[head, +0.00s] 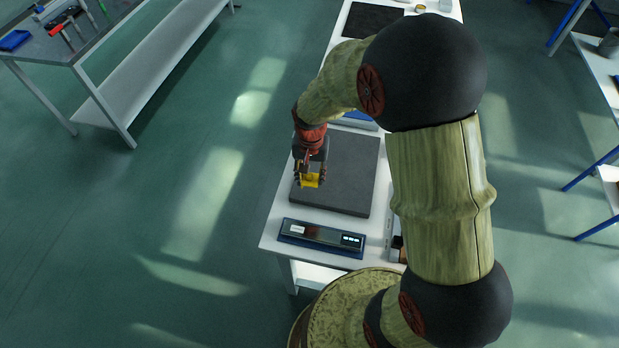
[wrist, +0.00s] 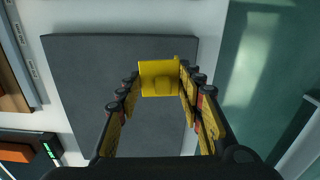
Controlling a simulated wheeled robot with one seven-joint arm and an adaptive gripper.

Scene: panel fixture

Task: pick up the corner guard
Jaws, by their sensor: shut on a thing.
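The corner guard (wrist: 160,80) is a small yellow piece. In the wrist view it sits between the fingertips of my gripper (wrist: 158,88), with a finger against each side. In the head view the yellow corner guard (head: 310,181) shows at the end of my gripper (head: 309,176), over the left part of a dark grey slab (head: 348,185). My gripper is shut on it. I cannot tell for sure whether the guard is clear of the slab or touching it. Its far side is hidden.
A panel device with a small lit display (head: 320,238) lies at the near end of the white table (head: 271,224). A ruler-like strip (wrist: 26,52) lies beside the slab. A workbench with tools (head: 60,50) stands at far left. Open floor lies left of the table.

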